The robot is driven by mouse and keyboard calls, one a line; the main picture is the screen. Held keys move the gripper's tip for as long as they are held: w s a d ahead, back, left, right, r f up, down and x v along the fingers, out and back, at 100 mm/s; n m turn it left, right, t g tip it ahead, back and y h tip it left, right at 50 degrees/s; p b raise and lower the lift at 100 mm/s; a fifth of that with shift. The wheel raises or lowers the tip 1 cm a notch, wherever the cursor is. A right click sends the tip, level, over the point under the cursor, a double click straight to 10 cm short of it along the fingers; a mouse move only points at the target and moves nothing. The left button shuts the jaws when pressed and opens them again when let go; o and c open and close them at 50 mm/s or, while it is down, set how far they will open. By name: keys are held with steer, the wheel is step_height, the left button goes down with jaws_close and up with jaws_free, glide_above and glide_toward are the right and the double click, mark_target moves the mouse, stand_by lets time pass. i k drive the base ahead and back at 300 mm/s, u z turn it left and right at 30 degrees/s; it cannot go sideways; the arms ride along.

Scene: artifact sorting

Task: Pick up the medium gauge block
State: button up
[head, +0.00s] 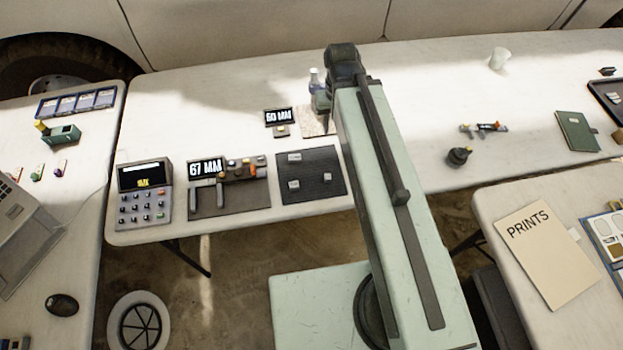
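Several small pale blocks that look like gauge blocks lie on a black mat (325,158): one at the upper left (294,157), one at the lower left (293,184), and one at the lower right (320,182). They look close in size, and I cannot tell which is the medium one. My arm reaches away over the table, to the right of the mat. Its end, with my gripper (322,103), is beyond the mat near a light board (314,122). The fingers are mostly hidden and too small to read.
A "50 MM" display (278,116) stands behind the mat. A "67 MM" display (206,168) with a caliper-like fixture (232,198) and a keypad device (145,195) are to the left. A bottle (314,78) stands by my arm's end. The table's back is mostly clear.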

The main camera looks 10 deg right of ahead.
mark_target(294, 186)
steer(key=z, duration=0.6)
steer(key=k, duration=2.1)
steer(key=u, duration=1.9)
steer(key=i, duration=1.05)
steer(key=z, duration=0.05)
